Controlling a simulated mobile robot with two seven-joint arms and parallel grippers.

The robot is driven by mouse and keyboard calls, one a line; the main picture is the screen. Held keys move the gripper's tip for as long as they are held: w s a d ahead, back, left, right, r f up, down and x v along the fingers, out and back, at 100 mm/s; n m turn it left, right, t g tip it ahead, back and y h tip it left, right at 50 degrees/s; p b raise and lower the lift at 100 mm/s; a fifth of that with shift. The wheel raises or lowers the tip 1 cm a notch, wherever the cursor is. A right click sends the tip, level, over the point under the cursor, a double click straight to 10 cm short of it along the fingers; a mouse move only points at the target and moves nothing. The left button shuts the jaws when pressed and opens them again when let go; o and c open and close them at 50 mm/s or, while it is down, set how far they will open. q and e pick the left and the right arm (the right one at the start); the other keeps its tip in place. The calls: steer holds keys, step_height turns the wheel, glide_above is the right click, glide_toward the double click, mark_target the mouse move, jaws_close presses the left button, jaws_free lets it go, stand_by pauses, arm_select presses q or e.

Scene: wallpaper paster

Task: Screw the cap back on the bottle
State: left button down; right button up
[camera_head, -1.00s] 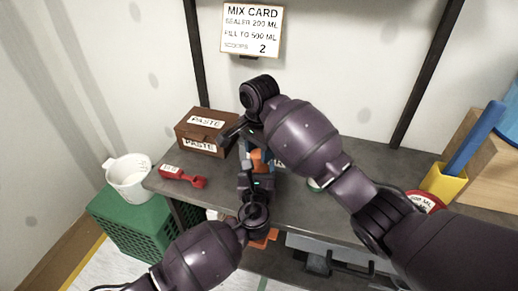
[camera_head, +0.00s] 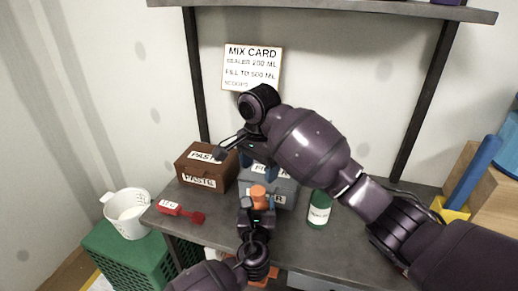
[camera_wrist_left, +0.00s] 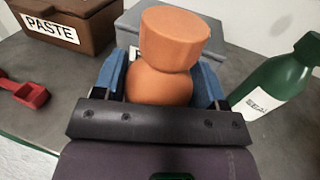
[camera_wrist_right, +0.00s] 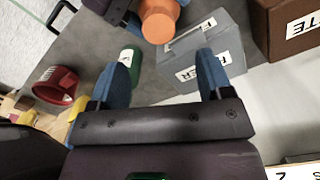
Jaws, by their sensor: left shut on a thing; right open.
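My left gripper (camera_head: 257,208) is shut on an orange thing (camera_head: 258,192) above the bench. In the left wrist view the orange thing (camera_wrist_left: 172,45) has a wide round top on a rounded lower part between the blue fingers (camera_wrist_left: 165,85); I cannot tell if the two are separate pieces. A green bottle (camera_head: 320,210) with a white label stands upright on the bench; it also shows in the left wrist view (camera_wrist_left: 285,75) and the right wrist view (camera_wrist_right: 128,60). My right gripper (camera_wrist_right: 166,75) is open and empty, close above the orange thing, partly hidden by its own arm in the head view.
A brown PASTE box (camera_head: 207,172) and a grey FILLER box (camera_head: 283,187) stand at the back. A red scoop (camera_head: 182,212) lies at the bench's left end. A white bucket (camera_head: 127,215) sits on a green crate (camera_head: 125,255). A mix card (camera_head: 252,68) hangs on the wall.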

steer(key=shift+r, duration=2.75)
arm_select(q)
steer(key=shift+c, duration=0.5)
jaws_free()
steer(key=s, duration=1)
steer(key=shift+s+a+p, duration=0.3)
steer(key=shift+s+p, duration=0.1)
steer(key=shift+p, duration=0.05)
arm_select(e)
steer(key=shift+r, duration=0.8)
